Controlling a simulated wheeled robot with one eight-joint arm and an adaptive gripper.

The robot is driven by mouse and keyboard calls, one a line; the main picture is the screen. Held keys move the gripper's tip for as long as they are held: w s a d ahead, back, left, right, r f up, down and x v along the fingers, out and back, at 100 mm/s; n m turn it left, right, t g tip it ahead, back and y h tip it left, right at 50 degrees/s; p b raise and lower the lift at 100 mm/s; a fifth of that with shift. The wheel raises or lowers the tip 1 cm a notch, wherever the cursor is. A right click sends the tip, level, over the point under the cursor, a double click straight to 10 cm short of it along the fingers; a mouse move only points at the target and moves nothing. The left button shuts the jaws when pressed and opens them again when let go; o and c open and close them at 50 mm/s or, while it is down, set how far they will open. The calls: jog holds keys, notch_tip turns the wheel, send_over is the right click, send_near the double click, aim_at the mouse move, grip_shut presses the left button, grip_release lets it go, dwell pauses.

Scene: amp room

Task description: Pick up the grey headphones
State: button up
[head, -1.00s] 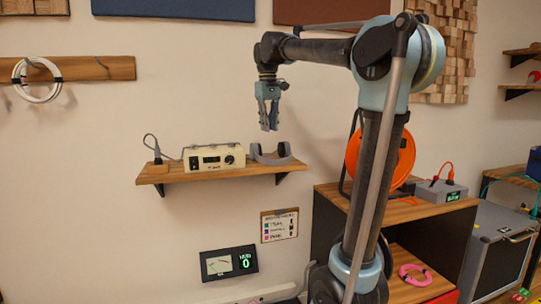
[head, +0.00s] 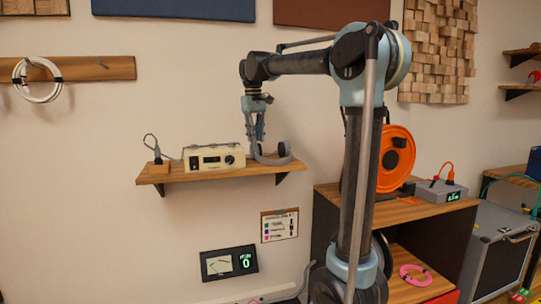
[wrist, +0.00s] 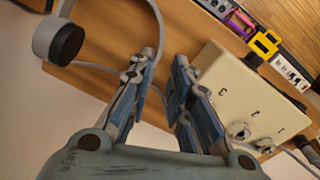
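The grey headphones (head: 278,160) lie at the right end of the wooden wall shelf, with dark ear pads. In the wrist view one ear cup with its black pad (wrist: 66,42) shows at upper left, and a thin grey curve runs down past my left fingertip. I cannot tell whether that curve is the headband or a cord. My gripper (head: 256,140) points down at the left side of the headphones, close to the shelf top. In the wrist view its fingers (wrist: 165,60) are apart with a narrow gap, and no firm hold shows.
A cream amplifier box (head: 214,157) stands just left of my gripper on the shelf (head: 195,175). An orange reel (head: 397,158) and a grey box (head: 440,190) stand on the cabinet at right.

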aim_at(258, 156)
jog(key=shift+d+f, duration=0.15)
jog(key=shift+f, duration=1.25)
jog(key=shift+d+f, duration=0.2)
jog(key=shift+f, duration=1.2)
jog(key=shift+d+f, duration=0.15)
jog(key=shift+f, duration=1.25)
grip_shut()
